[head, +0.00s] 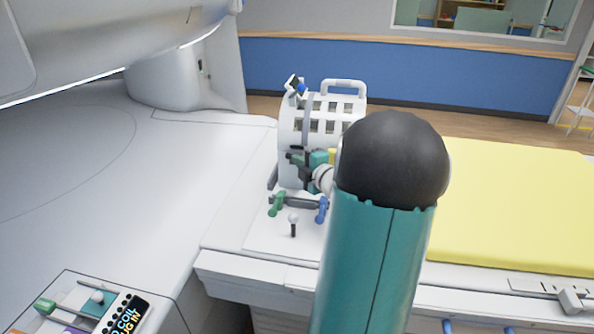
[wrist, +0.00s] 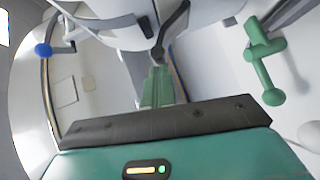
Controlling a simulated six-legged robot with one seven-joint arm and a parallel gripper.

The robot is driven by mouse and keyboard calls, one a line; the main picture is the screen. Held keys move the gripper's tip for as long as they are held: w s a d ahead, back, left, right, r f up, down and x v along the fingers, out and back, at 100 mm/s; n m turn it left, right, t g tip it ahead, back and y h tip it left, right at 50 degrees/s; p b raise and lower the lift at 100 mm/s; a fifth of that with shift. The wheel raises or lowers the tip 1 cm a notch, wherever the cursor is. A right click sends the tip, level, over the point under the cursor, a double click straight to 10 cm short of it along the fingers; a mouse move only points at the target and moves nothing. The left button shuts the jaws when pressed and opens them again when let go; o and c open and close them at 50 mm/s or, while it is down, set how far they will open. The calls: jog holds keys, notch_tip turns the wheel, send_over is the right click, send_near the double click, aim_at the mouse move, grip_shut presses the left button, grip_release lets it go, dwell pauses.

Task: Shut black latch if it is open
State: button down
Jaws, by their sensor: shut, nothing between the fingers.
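My gripper (wrist: 157,85) has its green fingers together and empty in the wrist view. A black curved lever (wrist: 177,42), which looks like the black latch, stands just beyond the fingertips. It overlaps the tips in the picture; I cannot tell whether they touch. I also cannot tell whether the latch is open or shut. In the head view my gripper (head: 296,159) is in front of the white slotted head coil (head: 342,104), partly hidden by my arm. The latch cannot be made out clearly there.
A green lever (head: 277,204), a blue lever (head: 322,210) and a white-knobbed lever (head: 293,222) stand around the coil's base. The green lever is also close by at right in the wrist view (wrist: 262,70). A yellow mattress (head: 510,205) lies to the right.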

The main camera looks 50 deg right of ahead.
jog(key=shift+m, duration=0.3)
jog(key=shift+w+d+r, duration=0.4)
jog(key=shift+d+r, duration=0.3)
jog(key=shift+w+d+r, duration=0.4)
jog(key=shift+d+r, duration=0.25)
jog(key=shift+d, duration=0.05)
jog(key=shift+r, duration=0.15)
